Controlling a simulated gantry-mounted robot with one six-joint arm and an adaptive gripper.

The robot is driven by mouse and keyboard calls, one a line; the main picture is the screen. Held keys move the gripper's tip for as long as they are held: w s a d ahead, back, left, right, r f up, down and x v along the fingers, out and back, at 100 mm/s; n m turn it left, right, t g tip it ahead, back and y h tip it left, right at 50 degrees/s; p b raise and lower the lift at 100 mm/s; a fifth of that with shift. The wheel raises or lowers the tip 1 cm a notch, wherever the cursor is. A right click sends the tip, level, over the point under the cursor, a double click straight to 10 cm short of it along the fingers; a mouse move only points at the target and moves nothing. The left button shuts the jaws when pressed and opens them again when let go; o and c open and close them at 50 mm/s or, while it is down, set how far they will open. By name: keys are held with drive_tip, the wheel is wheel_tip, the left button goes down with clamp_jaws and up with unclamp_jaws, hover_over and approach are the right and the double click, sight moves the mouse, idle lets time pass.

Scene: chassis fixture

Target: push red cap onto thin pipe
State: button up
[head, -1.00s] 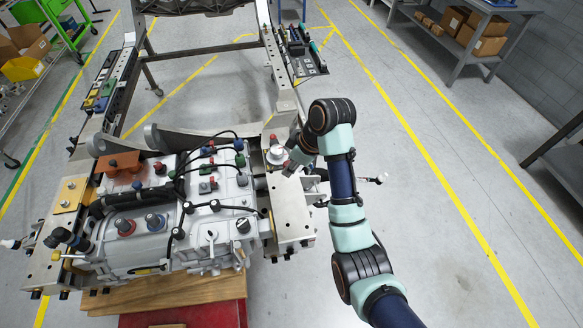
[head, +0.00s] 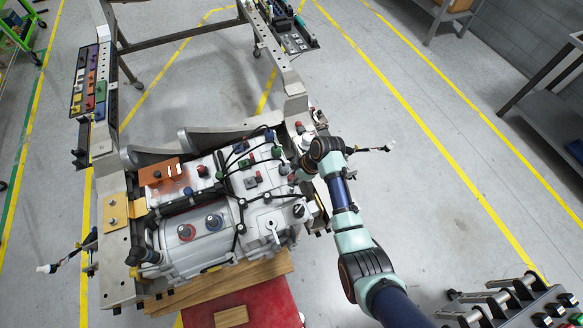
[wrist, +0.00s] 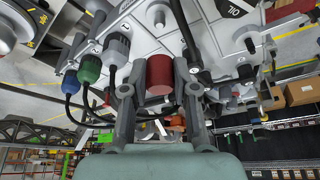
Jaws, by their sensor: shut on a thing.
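In the wrist view my gripper (wrist: 158,82) is shut on a red cap (wrist: 159,73), a plain cylinder with one finger on each side of it. The cap is close to the grey metal housing (wrist: 215,32); I cannot tell whether it touches anything there. In the head view my gripper (head: 293,178) is over the right side of the housing (head: 190,258), and the cap in it is not clearly visible. I cannot single out the thin pipe in either view; the fingers and cap may hide it.
Blue (wrist: 70,82) and green (wrist: 90,68) connectors with black cables crowd the left of the cap. A grey rack (head: 520,300) stands at lower right.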

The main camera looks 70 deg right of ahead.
drive_tip(key=b, duration=0.4)
hover_over(294, 191)
drive_tip(key=shift+f, duration=2.1)
drive_tip(key=shift+d, duration=0.1)
drive_tip(key=shift+p, duration=0.4)
drive_tip(key=shift+f, duration=0.15)
drive_tip(key=shift+f+b, duration=0.85)
drive_tip(key=shift+f, duration=0.1)
drive_tip(key=shift+f+b, duration=0.4)
drive_tip(key=shift+f, duration=0.15)
drive_tip(key=o, duration=0.8)
drive_tip(key=shift+r, duration=0.15)
